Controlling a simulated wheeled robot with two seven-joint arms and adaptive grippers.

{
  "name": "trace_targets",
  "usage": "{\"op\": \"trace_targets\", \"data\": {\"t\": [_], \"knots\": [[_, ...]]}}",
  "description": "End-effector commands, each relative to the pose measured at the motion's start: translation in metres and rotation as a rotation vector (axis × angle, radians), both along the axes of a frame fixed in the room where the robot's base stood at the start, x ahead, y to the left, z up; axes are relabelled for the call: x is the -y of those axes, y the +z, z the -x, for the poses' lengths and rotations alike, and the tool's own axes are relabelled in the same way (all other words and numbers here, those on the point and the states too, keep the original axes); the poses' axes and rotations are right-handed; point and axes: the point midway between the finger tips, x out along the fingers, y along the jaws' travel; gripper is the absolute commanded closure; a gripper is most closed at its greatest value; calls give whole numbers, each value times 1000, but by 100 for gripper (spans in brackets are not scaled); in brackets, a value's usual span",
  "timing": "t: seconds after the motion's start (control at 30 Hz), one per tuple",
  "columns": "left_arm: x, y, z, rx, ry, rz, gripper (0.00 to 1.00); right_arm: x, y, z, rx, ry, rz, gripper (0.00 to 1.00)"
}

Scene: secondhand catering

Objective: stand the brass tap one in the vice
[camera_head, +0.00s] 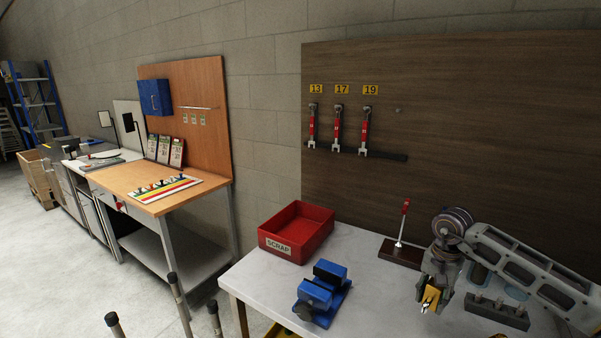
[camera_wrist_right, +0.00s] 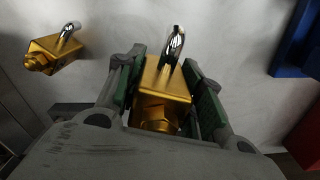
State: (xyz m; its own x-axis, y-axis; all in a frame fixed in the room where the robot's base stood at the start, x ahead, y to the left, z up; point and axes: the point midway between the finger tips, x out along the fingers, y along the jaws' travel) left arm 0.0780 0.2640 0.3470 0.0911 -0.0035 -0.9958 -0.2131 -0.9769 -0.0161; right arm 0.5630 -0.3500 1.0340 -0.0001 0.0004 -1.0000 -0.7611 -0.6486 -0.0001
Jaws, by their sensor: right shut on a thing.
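My right gripper (camera_head: 432,288) is at the right of the near bench, shut on a brass tap (camera_head: 431,297). In the right wrist view, its green-padded fingers (camera_wrist_right: 163,88) grip both sides of the tap's brass body (camera_wrist_right: 166,82). Its curved chrome spout points away from the palm. A second brass tap (camera_wrist_right: 58,47) with a chrome spout is on the pale bench top to the left in that view. The blue vice (camera_head: 322,292) stands near the bench's front, left of the gripper, with an empty gap between its jaws. My left gripper is out of view.
A red SCRAP bin (camera_head: 297,231) sits behind the vice. A red-handled lever on a dark base (camera_head: 402,251) stands behind my right gripper. A grey block with several pegs (camera_head: 497,312) is close on its right. The bench top (camera_head: 374,278) between vice and gripper is clear.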

Motion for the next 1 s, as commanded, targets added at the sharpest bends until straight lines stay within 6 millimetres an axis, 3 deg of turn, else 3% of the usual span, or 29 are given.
{"op": "trace_targets", "data": {"t": [0.67, 0.87, 1.0], "knots": [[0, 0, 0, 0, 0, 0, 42, -14, -10, -6, 2, 523, -1, 100], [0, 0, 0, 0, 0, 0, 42, -29, -19, -7, 2, 682, -1, 100], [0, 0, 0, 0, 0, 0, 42, -57, -33, -6, 1, 760, -3, 100]]}}
